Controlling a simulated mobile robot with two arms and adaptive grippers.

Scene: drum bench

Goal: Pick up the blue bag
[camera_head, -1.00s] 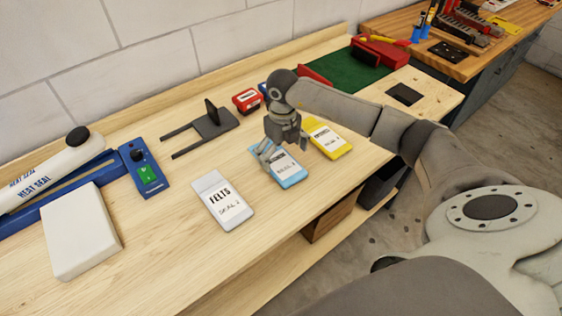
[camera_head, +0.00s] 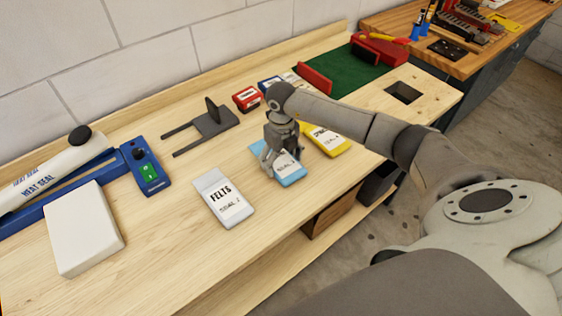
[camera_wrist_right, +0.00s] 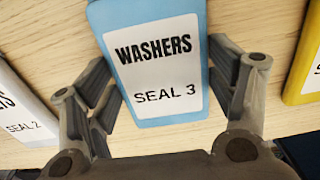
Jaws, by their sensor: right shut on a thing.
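The blue bag (camera_head: 291,174) has a white label and lies on the wooden bench between a white bag and a yellow bag. In the right wrist view the blue bag (camera_wrist_right: 160,75) reads "WASHERS SEAL 3". My right gripper (camera_head: 279,162) is over the bag from above, with one finger along each long side. In the wrist view the gripper's fingers (camera_wrist_right: 165,88) are shut on the bag's sides. Part of the bag is hidden behind the gripper in the head view. I cannot see a gap between bag and bench. My left gripper is not in view.
The white "FELTS" bag (camera_head: 223,198) lies to the left, and the yellow bag (camera_head: 328,139) lies close on the right. A dark forked stand (camera_head: 210,125), a red box (camera_head: 247,99) and a heat sealer (camera_head: 55,175) are also on the bench (camera_head: 180,265). The front bench area is clear.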

